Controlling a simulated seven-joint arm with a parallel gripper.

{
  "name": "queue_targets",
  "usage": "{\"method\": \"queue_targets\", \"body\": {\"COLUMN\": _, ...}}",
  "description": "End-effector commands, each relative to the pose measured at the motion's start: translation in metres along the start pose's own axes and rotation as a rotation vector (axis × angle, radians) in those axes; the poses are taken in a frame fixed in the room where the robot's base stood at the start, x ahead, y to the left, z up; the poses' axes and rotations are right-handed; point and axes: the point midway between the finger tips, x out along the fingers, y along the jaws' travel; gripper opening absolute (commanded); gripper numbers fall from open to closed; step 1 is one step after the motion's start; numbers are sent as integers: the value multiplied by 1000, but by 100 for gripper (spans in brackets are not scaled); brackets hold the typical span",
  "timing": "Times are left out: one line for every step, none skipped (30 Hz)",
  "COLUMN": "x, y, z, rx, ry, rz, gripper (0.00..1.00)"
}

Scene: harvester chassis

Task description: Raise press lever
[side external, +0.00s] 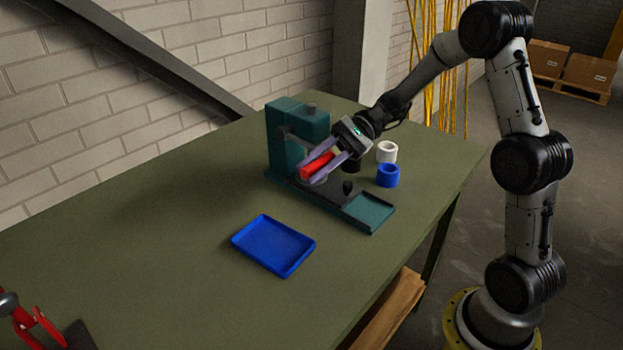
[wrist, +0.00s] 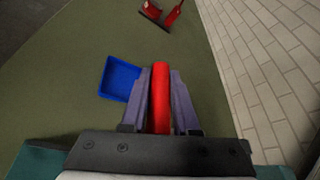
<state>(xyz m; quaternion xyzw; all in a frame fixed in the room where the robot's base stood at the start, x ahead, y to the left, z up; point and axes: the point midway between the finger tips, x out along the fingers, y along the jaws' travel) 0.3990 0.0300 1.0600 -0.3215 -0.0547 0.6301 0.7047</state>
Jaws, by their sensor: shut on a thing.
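The press (side external: 291,140) is a dark teal machine with a tall body and a low base plate (side external: 367,211) on the green table. Its lever has a red handle (side external: 317,165), which shows between my fingers. My gripper (side external: 322,168) is shut on the red handle, in front of the press body. In the wrist view the red handle (wrist: 161,95) runs lengthwise between the two purple-grey fingers of my gripper (wrist: 161,98). The lever's joint with the press is partly hidden by my gripper.
A blue tray (side external: 273,245) lies in front of the press. A white cup-like part (side external: 387,152) and a blue one (side external: 387,175) stand at its right, with a black one (side external: 351,164) partly hidden. A red tool (side external: 38,328) is at the near left corner.

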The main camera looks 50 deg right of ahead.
Motion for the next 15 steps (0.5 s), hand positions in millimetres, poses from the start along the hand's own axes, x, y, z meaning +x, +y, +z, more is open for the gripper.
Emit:
{"method": "queue_targets", "body": {"x": -3, "y": -4, "z": 6, "rx": 34, "ry": 2, "rz": 19, "gripper": 0}}
{"method": "queue_targets", "body": {"x": -4, "y": -7, "z": 9, "rx": 59, "ry": 1, "rz": 30, "gripper": 0}}
{"method": "queue_targets", "body": {"x": -6, "y": -9, "z": 13, "rx": 94, "ry": 1, "rz": 45, "gripper": 0}}
{"method": "queue_targets", "body": {"x": -7, "y": -12, "z": 16, "rx": 121, "ry": 2, "rz": 55, "gripper": 0}}
{"method": "queue_targets", "body": {"x": -8, "y": -14, "z": 19, "rx": 147, "ry": 1, "rz": 66, "gripper": 0}}
{"method": "queue_targets", "body": {"x": -10, "y": -18, "z": 22, "rx": 182, "ry": 1, "rz": 81, "gripper": 0}}
{"method": "queue_targets", "body": {"x": -11, "y": -20, "z": 25, "rx": 208, "ry": 1, "rz": 92, "gripper": 0}}
{"method": "queue_targets", "body": {"x": -12, "y": -23, "z": 28, "rx": 234, "ry": 1, "rz": 103, "gripper": 0}}
{"method": "queue_targets", "body": {"x": -13, "y": -26, "z": 31, "rx": 268, "ry": 1, "rz": 117, "gripper": 0}}
{"method": "queue_targets", "body": {"x": -14, "y": -29, "z": 33, "rx": 294, "ry": 1, "rz": 128, "gripper": 0}}
{"method": "queue_targets", "body": {"x": -15, "y": -32, "z": 35, "rx": 314, "ry": 0, "rz": 136, "gripper": 0}}
{"method": "queue_targets", "body": {"x": -16, "y": -35, "z": 38, "rx": 309, "ry": 1, "rz": 132, "gripper": 0}}
{"method": "queue_targets", "body": {"x": -17, "y": -38, "z": 40, "rx": 308, "ry": 1, "rz": 131, "gripper": 0}}
{"method": "queue_targets", "body": {"x": -18, "y": -41, "z": 42, "rx": 308, "ry": 1, "rz": 131, "gripper": 0}}
{"method": "queue_targets", "body": {"x": -19, "y": -44, "z": 44, "rx": 308, "ry": 0, "rz": 130, "gripper": 0}}
